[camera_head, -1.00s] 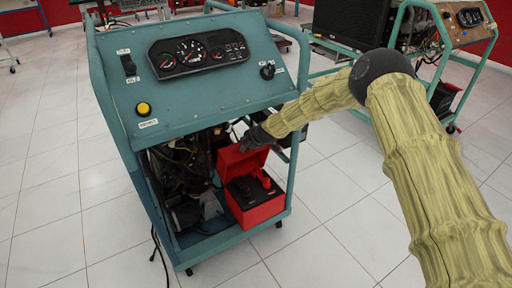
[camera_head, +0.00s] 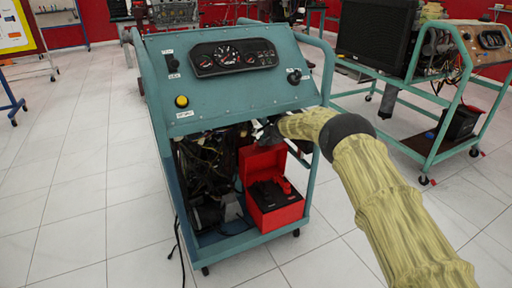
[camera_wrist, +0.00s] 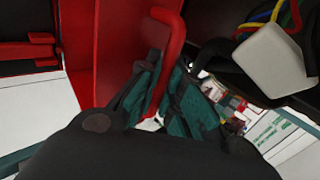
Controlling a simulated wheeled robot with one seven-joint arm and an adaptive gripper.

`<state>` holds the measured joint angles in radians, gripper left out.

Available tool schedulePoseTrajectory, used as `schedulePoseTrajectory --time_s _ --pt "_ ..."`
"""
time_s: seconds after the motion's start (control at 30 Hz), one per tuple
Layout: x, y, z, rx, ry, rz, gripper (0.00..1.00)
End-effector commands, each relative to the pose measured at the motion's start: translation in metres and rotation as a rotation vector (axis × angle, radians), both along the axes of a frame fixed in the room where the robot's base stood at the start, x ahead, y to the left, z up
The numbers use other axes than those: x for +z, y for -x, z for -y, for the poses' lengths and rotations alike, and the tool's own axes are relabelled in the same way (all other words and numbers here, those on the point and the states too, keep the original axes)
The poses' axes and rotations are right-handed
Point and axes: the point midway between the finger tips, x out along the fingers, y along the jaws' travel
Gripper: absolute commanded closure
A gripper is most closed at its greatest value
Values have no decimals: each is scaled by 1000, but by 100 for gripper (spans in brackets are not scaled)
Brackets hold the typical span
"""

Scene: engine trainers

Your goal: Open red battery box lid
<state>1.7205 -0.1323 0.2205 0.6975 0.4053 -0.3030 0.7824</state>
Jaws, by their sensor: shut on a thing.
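The red battery box (camera_head: 276,213) stands on the low shelf of the teal engine trainer, at its right side. Its red lid (camera_head: 262,163) is raised, standing about upright at the back of the box, and the black battery (camera_head: 268,194) shows inside. In the wrist view a red handle-like bar (camera_wrist: 174,42) stands out from the red lid panel (camera_wrist: 112,55). My gripper (camera_wrist: 170,95) has its teal-padded fingers on either side of this bar, shut on it. In the head view my gripper (camera_head: 268,132) is at the lid's top edge, partly hidden under the console.
The teal trainer's frame post (camera_head: 316,150) stands close to the right of my gripper. Engine parts and wiring (camera_head: 205,165) fill the space left of the box. A white block and coloured cables (camera_wrist: 275,60) are near the fingers. Tiled floor in front is clear.

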Motion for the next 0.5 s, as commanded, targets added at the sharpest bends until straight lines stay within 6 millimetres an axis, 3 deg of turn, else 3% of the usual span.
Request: schedulePoseTrajectory --time_s 0.03,0.5 --pt "0 -6 11 -9 7 8 100" --pt "5 -10 3 -2 5 9 100"
